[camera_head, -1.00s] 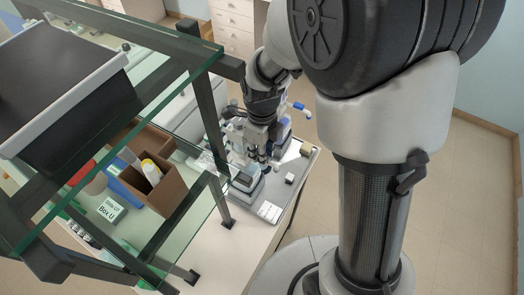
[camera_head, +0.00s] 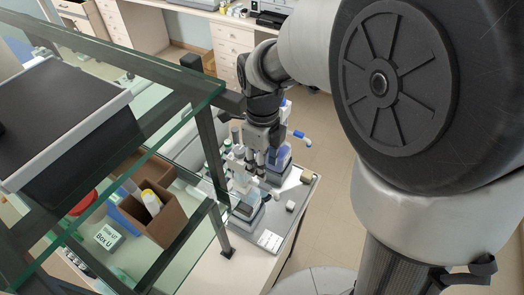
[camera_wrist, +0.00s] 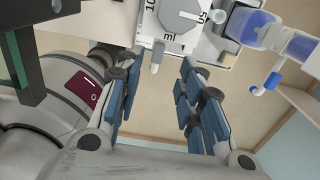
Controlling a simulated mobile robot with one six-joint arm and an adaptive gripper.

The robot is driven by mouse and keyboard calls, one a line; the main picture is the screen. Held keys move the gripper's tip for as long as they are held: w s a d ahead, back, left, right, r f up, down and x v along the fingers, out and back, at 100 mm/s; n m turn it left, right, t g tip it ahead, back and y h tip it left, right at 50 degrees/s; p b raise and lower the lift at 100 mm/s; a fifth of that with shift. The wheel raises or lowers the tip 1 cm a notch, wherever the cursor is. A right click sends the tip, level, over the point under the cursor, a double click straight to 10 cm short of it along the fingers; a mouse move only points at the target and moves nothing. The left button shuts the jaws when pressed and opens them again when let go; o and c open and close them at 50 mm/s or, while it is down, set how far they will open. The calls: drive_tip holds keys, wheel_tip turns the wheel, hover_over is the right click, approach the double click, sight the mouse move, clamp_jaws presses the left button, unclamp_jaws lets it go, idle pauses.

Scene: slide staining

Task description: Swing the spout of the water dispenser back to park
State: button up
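A blue-tinted dispenser (camera_head: 280,158) stands on the bench at the back of the grey tray, its blue-ended spout (camera_head: 303,138) sticking out to the right. In the wrist view the same blue body (camera_wrist: 252,28) is at the upper right, its spout (camera_wrist: 274,78) bending down towards the picture's middle. A white unit with an ml dial (camera_wrist: 185,18) and a small pale nozzle (camera_wrist: 157,57) is at the top centre. My gripper (camera_wrist: 162,64) is open, with blue-padded fingers apart and nothing between them. In the head view my gripper (camera_head: 258,150) is partly hidden among the bench equipment.
The grey tray (camera_head: 292,222) holds small blocks and a white slide-like card (camera_head: 270,240). A glass shelf frame (camera_head: 205,150) with a cardboard box (camera_head: 160,205) stands at the left. Drawer units (camera_head: 230,45) are behind. Floor is clear to the right.

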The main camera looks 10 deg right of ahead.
drive_tip(key=shift+r, duration=1.7)
drive_tip(key=s+d+f+n+t+b, duration=0.2)
drive_tip(key=s+n+b, duration=0.5)
drive_tip(key=n, duration=0.6)
drive_tip(key=s+d+f+n+t+b, duration=0.2)
drive_tip(key=s+d+f+n+b, duration=0.2)
drive_tip(key=n, duration=0.9)
drive_tip(key=s+f+b, duration=0.1)
drive_tip(key=s+b, duration=0.2)
drive_tip(key=s, duration=0.2)
drive_tip(key=shift+s+f+t+b, duration=0.3)
drive_tip(key=shift+s+f+b, duration=0.05)
drive_tip(key=shift+s, duration=0.05)
